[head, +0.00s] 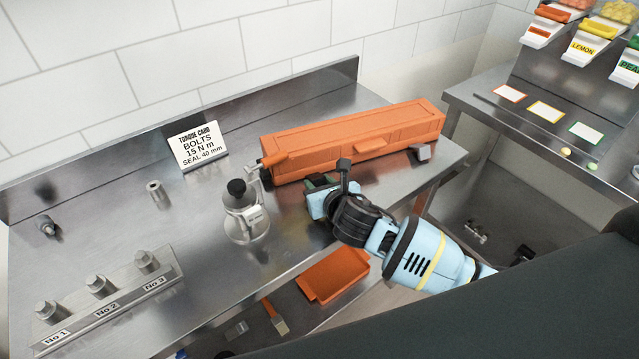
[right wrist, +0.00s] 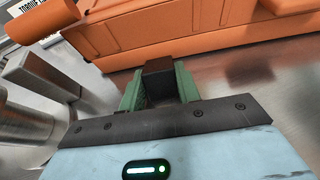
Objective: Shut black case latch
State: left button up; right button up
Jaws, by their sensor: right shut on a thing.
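A long orange case (head: 350,128) lies on the steel bench with its lid down. My right gripper (head: 322,183) is at the left part of the case's front side. In the right wrist view its green fingers (right wrist: 158,88) are shut on a small dark block (right wrist: 158,70), which looks like the black latch. The block is right by the lower front of the case; whether it lies flat against the case cannot be seen. My left gripper is out of view.
An orange cylindrical handle (head: 279,160) is at the case's left end. A torque card (head: 198,146) and a numbered bolt block (head: 105,300) are farther left. An orange tray (head: 335,275) is below.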

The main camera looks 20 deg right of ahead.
aim_at(313, 175)
jog(key=shift+r, duration=0.1)
jog(key=g, duration=0.1)
jog(key=r+g, duration=0.1)
jog(key=g, duration=0.1)
jog(key=shift+w+r+g, duration=0.25)
jog(key=shift+w+g, duration=0.05)
jog(key=shift+w, duration=0.1)
jog(key=g, duration=0.2)
jog(key=w+r+g, duration=0.1)
jog(key=shift+a+g+h, duration=0.1)
jog(key=shift+g+h, duration=0.3)
jog(key=shift+w+r+g, duration=0.1)
jog(key=shift+w+g, duration=0.2)
jog(key=shift+g, duration=0.5)
jog(key=shift+w+a+r+g+b, duration=0.1)
jog(key=shift+w+g+b, duration=0.1)
jog(key=shift+g+b, duration=0.25)
jog(key=shift+w+r+g+b, duration=0.1)
jog(key=shift+w+g+b, duration=0.1)
jog(key=shift+g, duration=0.45)
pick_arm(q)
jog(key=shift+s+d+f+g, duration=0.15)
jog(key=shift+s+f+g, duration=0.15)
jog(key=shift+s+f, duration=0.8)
pick_arm(e)
jog(key=shift+g, duration=0.3)
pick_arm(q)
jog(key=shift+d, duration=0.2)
pick_arm(e)
jog(key=shift+w+r, duration=0.1)
